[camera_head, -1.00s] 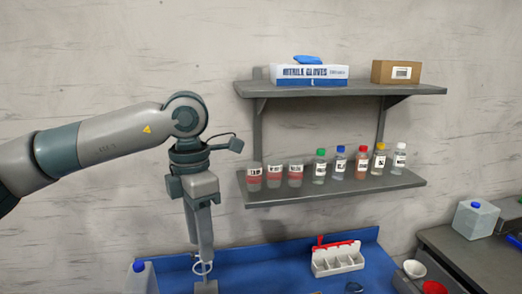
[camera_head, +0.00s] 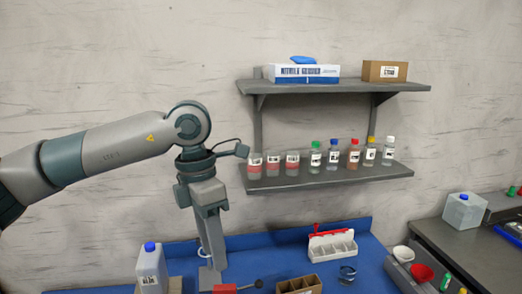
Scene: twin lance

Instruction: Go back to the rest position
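My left arm comes in from the left and bends downward at the wrist. My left gripper (camera_head: 215,262) points down over the blue bench (camera_head: 272,262), in front of the wall. Its fingers show as a narrow grey shape seen edge-on, so I cannot tell whether it is open or shut, and I see no object clearly held in it. A grey upright thing stands close to the fingertips, and I cannot tell if they touch. My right gripper is not in view.
A shelf unit (camera_head: 330,175) on the wall holds cups and capped bottles, with a glove box (camera_head: 303,74) and carton (camera_head: 384,71) above. On the bench are a blue-capped jug (camera_head: 151,270), a white rack (camera_head: 332,246) and a brown divided box (camera_head: 299,286). A side counter is at right.

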